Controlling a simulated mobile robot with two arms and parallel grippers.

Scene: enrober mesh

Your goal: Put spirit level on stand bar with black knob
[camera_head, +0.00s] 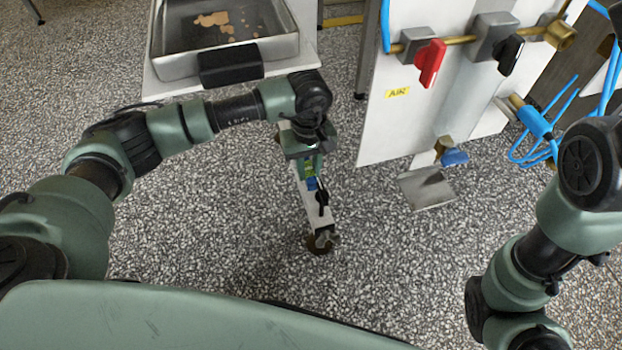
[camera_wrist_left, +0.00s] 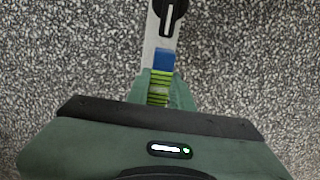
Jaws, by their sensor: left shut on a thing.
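My left gripper (camera_head: 309,165) points down and is shut on the spirit level (camera_head: 311,183), a small blue block with a yellow-green vial. In the left wrist view, the blue end of the spirit level (camera_wrist_left: 162,59) sticks out from between the fingers, and the ribbed vial part lies between them. The pale stand bar (camera_head: 316,212) runs under and past the level, and its black knob (camera_head: 322,197) is just beyond the blue end. The bar also shows in the left wrist view (camera_wrist_left: 151,42). I cannot tell whether the level touches the bar. The gripper hides the bar's near end.
A metal tray (camera_head: 168,66) with brown residue stands at the upper left. A white panel (camera_head: 385,130) with a red-handled valve (camera_head: 431,63), a black-handled valve (camera_head: 510,55) and a blue-handled tap (camera_head: 454,157) stands to the right. Speckled floor surrounds the stand.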

